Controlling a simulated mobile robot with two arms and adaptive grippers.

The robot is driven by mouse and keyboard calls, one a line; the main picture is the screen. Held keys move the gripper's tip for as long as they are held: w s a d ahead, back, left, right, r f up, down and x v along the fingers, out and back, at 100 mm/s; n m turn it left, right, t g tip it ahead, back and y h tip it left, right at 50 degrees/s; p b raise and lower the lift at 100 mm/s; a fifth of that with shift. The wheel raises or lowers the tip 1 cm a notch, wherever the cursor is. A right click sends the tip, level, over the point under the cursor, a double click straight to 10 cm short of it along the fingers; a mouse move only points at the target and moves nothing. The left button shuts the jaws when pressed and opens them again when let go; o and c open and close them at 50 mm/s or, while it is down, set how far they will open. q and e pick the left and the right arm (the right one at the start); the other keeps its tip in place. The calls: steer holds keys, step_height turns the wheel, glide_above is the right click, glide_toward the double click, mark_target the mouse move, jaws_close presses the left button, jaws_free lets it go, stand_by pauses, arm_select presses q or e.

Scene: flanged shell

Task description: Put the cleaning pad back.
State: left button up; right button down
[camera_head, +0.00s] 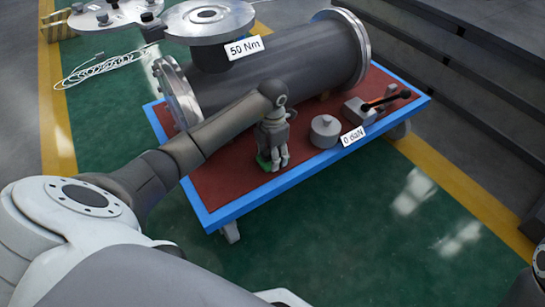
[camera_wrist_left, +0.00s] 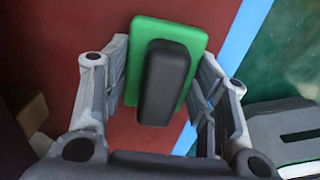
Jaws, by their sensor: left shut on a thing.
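The cleaning pad is a green rectangular block with a black handle. In the left wrist view the pad (camera_wrist_left: 143,55) lies between the fingers of my left gripper (camera_wrist_left: 163,95), with its black handle (camera_wrist_left: 164,83) facing the camera. In the head view the left gripper (camera_head: 273,160) points down at the near side of the red tabletop, shut on the pad. Only a small green edge of the pad (camera_head: 263,160) shows there. I cannot tell whether the pad touches the tabletop. My right gripper is not in view.
The red table with a blue rim (camera_head: 270,194) bears a large grey flanged pipe shell (camera_head: 290,68) behind the gripper. A grey knobbed cylinder (camera_head: 325,131) and a block with a black-handled tool (camera_head: 362,110) stand to the right. The tabletop's near left is bare.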

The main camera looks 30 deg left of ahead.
arm_select(q)
steer(key=shift+f, duration=0.1)
steer(key=o, duration=1)
